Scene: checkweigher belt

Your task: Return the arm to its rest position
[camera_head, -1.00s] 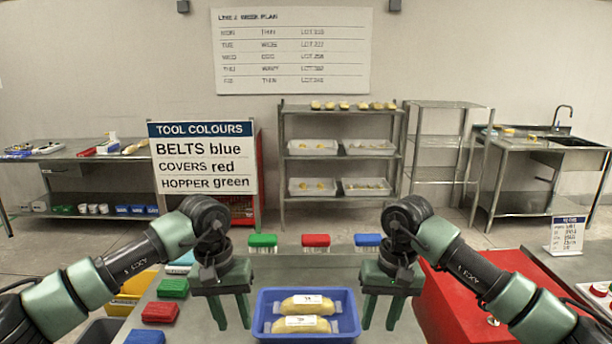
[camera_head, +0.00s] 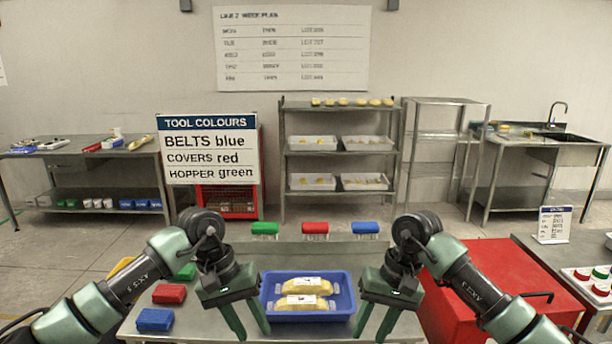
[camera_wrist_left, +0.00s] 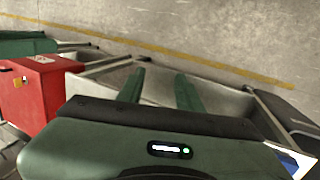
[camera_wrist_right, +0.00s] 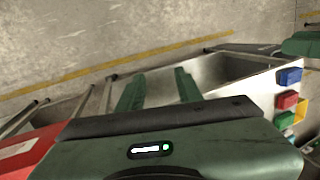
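My left gripper (camera_head: 246,320) is open and empty, its two green fingers apart near the front left corner of the blue tray. My right gripper (camera_head: 375,320) is open and empty near the tray's front right corner. Both hang tilted, fingers pointing down. The blue tray (camera_head: 308,316) stands between them on the steel table, with two yellow, clear-wrapped packs bearing white labels inside: a back pack (camera_head: 303,286) and a front pack (camera_head: 300,302). In the wrist views the left fingers (camera_wrist_left: 160,88) and right fingers (camera_wrist_right: 158,88) are spread with nothing between them.
Green (camera_head: 265,228), red (camera_head: 315,228) and blue (camera_head: 365,228) brushes stand at the table's far edge. A red brush (camera_head: 169,293) and a blue brush (camera_head: 155,319) lie at left. A red cabinet (camera_head: 460,300) stands close on the right.

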